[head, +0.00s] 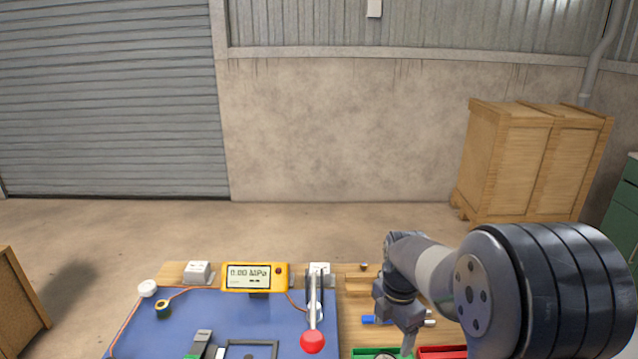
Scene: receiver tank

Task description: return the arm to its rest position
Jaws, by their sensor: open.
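My arm reaches in from the right and bends down over the right part of the workbench. My gripper (407,342) points down above the green and red trays at the front edge of the view. Its jaws are seen nearly edge-on and partly cut off by the frame; they are open, and nothing shows between them. My large dark arm joint hides the bench's right end.
A blue mat (230,322) carries a yellow gauge (255,277) reading 0.00 MPa and a red-knobbed lever (313,341). A green tray (360,352) and a red tray (445,352) lie below my gripper. A wooden crate (535,160) stands behind; floor between is clear.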

